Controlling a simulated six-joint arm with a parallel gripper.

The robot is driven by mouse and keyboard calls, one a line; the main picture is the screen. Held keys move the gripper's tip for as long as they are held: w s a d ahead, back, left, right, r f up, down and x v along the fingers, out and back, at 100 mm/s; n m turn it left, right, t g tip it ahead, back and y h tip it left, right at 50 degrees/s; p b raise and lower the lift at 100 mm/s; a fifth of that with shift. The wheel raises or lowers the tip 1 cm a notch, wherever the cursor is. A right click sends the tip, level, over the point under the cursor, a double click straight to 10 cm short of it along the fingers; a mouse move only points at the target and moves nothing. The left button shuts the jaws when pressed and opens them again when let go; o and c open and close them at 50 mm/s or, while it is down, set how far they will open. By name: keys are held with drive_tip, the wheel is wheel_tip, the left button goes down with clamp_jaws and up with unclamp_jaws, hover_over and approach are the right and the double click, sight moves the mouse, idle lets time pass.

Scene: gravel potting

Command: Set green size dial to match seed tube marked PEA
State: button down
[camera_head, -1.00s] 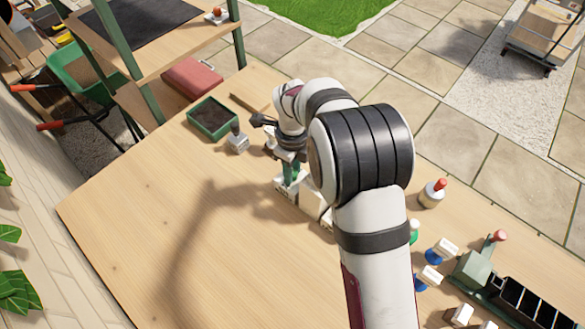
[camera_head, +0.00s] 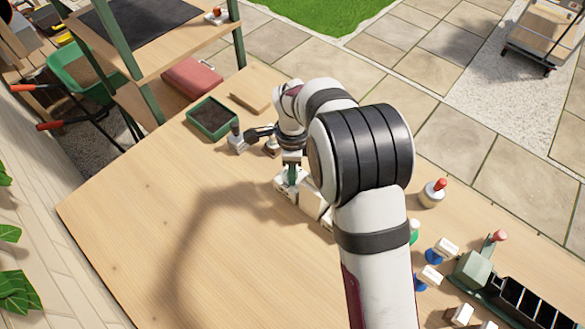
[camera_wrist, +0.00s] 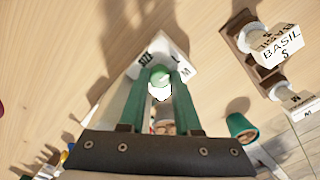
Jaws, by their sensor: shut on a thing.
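The green size dial (camera_wrist: 160,76) sits on a white plate (camera_wrist: 178,52) with SIZE, L and M printed on it. My gripper (camera_wrist: 160,92) has its two green fingers shut on the dial, one on each side. The dial's pointer and setting cannot be read. A tube label (camera_wrist: 281,43) reads BASIL with an S. I cannot make out a label reading PEA in any view.
Blue-based pieces with white labels (camera_head: 445,247) stand right of my arm, their print unreadable. A green machine (camera_head: 472,270) with black compartments is at the lower right. A soil tray (camera_head: 212,118) and a wooden board (camera_head: 251,90) lie beyond my gripper. The table's left part is clear.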

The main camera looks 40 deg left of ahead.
drive_tip(key=shift+n, duration=0.5)
drive_tip(key=c, duration=0.6)
unclamp_jaws()
wheel_tip(320, 180, up, 16)
drive_tip(key=shift+f, duration=0.1)
